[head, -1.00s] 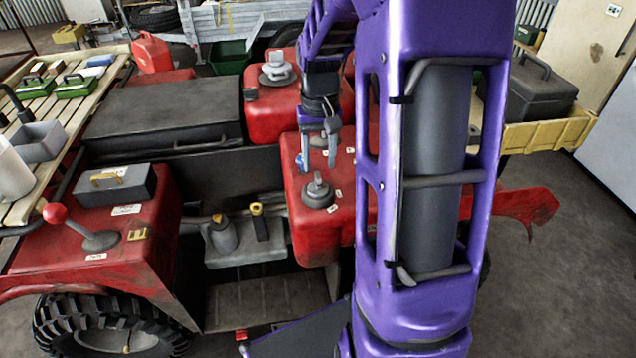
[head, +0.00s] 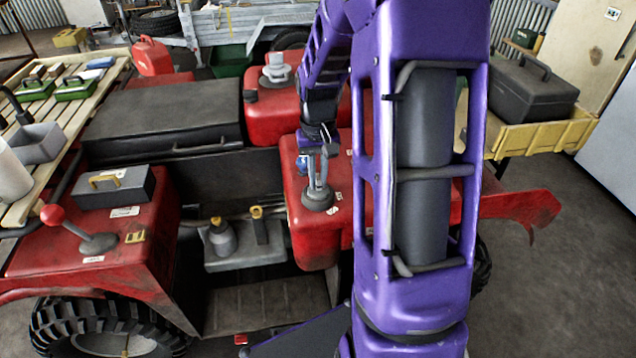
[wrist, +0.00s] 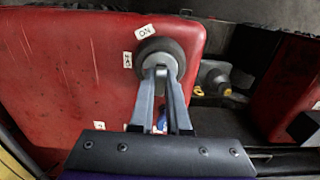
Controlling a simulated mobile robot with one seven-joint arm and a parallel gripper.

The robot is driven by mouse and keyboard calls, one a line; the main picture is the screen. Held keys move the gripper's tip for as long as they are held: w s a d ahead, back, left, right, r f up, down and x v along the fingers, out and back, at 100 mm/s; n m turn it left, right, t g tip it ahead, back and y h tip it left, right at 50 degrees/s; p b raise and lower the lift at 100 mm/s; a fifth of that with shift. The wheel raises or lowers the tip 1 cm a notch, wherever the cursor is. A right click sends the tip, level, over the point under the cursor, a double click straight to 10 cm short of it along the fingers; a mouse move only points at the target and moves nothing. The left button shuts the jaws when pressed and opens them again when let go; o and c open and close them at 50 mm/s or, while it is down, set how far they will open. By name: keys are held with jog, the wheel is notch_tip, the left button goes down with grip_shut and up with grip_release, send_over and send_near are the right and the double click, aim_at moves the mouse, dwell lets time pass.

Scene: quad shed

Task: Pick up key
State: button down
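A grey round key switch (head: 318,198) sits on the red bodywork, with a dark ring and an "ON" label beside it in the wrist view (wrist: 163,58). A key is not clearly distinct there; the grey raised part at the switch's centre lies between or just beyond my fingertips. My gripper (head: 317,184) points down at the switch, its fingertips at its top; in the wrist view my gripper (wrist: 161,76) overlaps it. The fingers look close together, but I cannot tell whether they grip the raised part. A small blue item (wrist: 162,119) shows between the fingers.
A red tank with a grey cap (head: 277,72) stands behind. A grey box (head: 113,187) and a red-knobbed lever (head: 75,226) are at left. A yellow tray (head: 545,135) is at right.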

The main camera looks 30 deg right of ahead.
aim_at(318, 176)
dwell(0.4)
notch_tip(318, 176, up, 10)
jog(key=shift+r+p, duration=0.1)
jog(key=shift+p, duration=0.75)
